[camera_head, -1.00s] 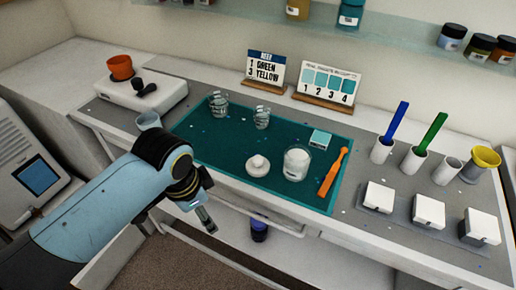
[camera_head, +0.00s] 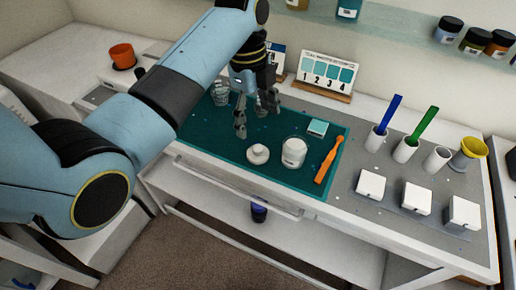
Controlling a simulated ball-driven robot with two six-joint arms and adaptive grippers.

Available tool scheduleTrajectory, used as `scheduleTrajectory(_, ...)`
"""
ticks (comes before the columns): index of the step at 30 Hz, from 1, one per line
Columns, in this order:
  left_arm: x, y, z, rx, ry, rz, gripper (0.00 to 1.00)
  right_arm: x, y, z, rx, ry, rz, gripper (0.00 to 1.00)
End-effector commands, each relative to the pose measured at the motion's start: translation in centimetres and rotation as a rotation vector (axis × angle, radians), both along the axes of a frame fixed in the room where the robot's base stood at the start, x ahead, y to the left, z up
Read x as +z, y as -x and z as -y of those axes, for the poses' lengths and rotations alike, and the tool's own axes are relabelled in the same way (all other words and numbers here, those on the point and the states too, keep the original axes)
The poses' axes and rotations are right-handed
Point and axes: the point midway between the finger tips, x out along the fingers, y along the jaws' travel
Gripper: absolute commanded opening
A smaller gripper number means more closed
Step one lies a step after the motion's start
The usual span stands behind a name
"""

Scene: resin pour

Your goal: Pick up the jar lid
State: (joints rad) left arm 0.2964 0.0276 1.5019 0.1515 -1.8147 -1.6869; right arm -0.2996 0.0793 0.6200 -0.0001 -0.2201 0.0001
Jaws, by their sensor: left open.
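The jar lid (camera_head: 258,155) is a small round white piece with a knob on top. It lies on the green mat (camera_head: 215,150), just left of the white jar (camera_head: 294,154) and apart from it. My left gripper (camera_head: 255,118) is open and empty, fingers pointing down, behind and above the lid in the picture. It does not appear to touch the lid. My right gripper is not in view.
A teal block (camera_head: 317,128) and an orange tool (camera_head: 328,160) lie right of the jar. A glass beaker (camera_head: 221,94) stands behind my left arm. White boxes (camera_head: 371,185) and holders with blue and green handles stand farther right.

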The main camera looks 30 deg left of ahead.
Motion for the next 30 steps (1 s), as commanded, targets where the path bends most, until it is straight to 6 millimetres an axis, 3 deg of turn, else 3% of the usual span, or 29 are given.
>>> scheduleTrajectory(3,-2.2,0.2,0.3,0.001,0.000,-0.004,0.79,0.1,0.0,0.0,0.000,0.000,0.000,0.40)
scheduleTrajectory(11,-4.6,0.5,0.6,0.003,-0.001,-0.002,0.79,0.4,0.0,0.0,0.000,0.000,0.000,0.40)
scheduleTrajectory(18,-8.2,1.1,1.0,0.004,-0.001,-0.001,0.79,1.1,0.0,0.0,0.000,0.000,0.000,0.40)
scheduleTrajectory(28,-9.1,1.1,1.1,0.004,-0.001,0.002,0.79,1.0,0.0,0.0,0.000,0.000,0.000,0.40)
scheduleTrajectory(30,-9.1,1.1,1.1,0.004,-0.001,0.002,0.70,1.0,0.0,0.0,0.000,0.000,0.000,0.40)
